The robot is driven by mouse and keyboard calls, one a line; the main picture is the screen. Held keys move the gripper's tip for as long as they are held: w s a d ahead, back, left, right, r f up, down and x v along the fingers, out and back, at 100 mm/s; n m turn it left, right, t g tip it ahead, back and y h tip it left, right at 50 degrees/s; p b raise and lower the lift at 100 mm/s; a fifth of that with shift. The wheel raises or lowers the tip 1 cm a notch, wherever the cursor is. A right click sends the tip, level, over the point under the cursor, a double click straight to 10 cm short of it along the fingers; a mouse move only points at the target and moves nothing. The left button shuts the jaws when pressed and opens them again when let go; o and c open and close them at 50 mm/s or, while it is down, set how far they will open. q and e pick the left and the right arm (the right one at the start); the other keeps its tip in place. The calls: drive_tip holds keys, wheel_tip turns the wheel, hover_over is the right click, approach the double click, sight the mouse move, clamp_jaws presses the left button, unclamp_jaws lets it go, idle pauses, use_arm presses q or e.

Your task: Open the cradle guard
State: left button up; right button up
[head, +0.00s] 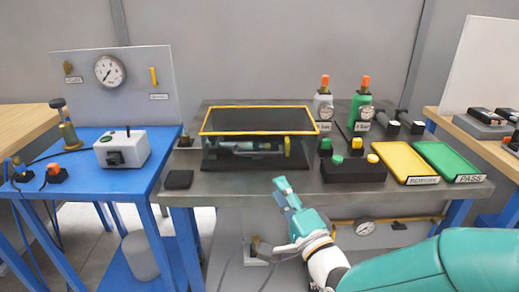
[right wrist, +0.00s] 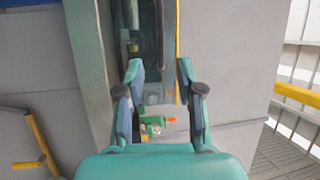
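The cradle guard (head: 258,133) is a dark see-through cover with a yellow rim, lying flat over the top of a box on the grey bench. A cylinder (head: 240,148) lies inside, partly hidden behind the dark front. My right gripper (head: 283,187) is in front of the bench's front edge, below and to the right of the guard, apart from it. The right wrist view shows its fingers (right wrist: 160,75) spread with nothing clearly held. A dark glassy strip with a yellow edge (right wrist: 178,50) shows beyond the fingertips. My left gripper is out of view.
A black button box (head: 352,171) and the yellow tray (head: 405,163) and green tray (head: 447,160) stand right of the guard. Two orange-topped bottles (head: 324,103) stand behind. A black pad (head: 179,180) lies at front left. A blue table (head: 75,175) adjoins at left.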

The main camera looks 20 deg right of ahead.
sight(257, 155)
drive_tip(key=p+x, duration=0.7)
drive_tip(key=x, duration=0.6)
drive_tip(key=shift+r, duration=0.1)
drive_tip(key=shift+w+p, duration=0.35)
drive_tip(key=shift+w, duration=0.05)
clamp_jaws()
